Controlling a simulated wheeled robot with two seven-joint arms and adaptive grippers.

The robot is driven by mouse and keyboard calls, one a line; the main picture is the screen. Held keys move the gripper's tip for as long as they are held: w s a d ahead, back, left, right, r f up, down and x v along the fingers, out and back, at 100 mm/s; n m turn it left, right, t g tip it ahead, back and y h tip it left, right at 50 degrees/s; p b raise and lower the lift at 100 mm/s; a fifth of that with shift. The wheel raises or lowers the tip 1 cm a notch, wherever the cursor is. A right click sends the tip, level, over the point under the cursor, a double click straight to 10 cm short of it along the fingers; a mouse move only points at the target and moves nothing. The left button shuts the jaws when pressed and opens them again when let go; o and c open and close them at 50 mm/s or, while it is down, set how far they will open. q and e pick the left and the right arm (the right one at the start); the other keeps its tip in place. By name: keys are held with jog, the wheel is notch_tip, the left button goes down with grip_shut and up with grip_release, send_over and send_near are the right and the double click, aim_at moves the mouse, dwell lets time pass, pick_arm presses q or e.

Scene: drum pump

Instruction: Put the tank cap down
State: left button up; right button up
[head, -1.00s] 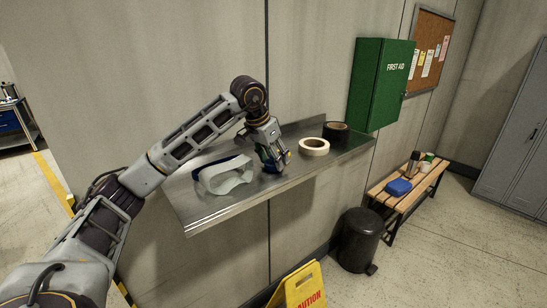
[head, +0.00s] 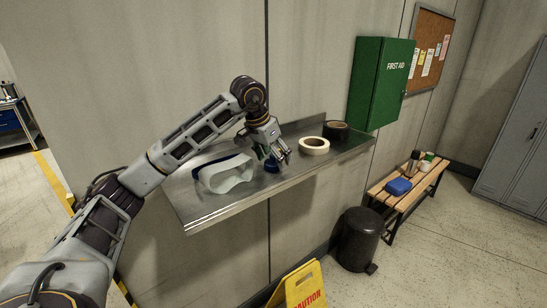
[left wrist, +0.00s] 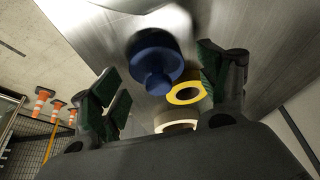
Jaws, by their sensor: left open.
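The blue tank cap (head: 272,166) rests on the steel wall shelf (head: 215,214), right of the safety goggles. My left gripper (head: 275,154) is above the cap with its fingers open. In the left wrist view the round cap (left wrist: 153,58), with a knob on it, lies on the metal surface beyond the spread green pads of my left gripper (left wrist: 163,85). No finger is seen pressing on it. My right gripper is in neither view.
Clear goggles (head: 228,176) lie left of the cap. A cream tape roll (head: 314,146) and a black roll (head: 336,131) lie to the right. A yellow ring (left wrist: 186,93) shows near the cap in the wrist view. The shelf's front strip is bare.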

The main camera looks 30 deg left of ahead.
pick_arm(q)
jog(key=shift+r, duration=0.2)
jog(key=v, duration=1.2)
dwell(0.4)
